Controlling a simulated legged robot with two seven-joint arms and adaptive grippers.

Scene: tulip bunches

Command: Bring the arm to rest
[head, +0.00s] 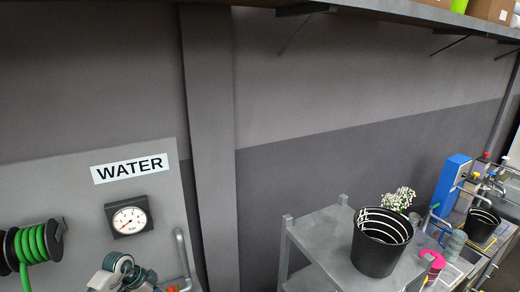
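Neither of my grippers can be made out in the head view. A grey and teal rounded piece (118,270) shows at the bottom left, in front of the water panel, cut off by the lower edge; I cannot tell what it is. No tulip bunch can be made out. A black bucket (378,252) with pale rings inside stands upright on a grey metal stand or cart (322,232). A bunch of small white flowers (398,199) shows behind the bucket's rim; its lower part is hidden.
A grey panel marked WATER (75,175) carries a round gauge (129,217), a green hose reel (35,243) and a pipe. A sink bench with taps (485,178), a blue unit (452,185) and another black bucket (482,224) stands right. A shelf (400,10) crosses above.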

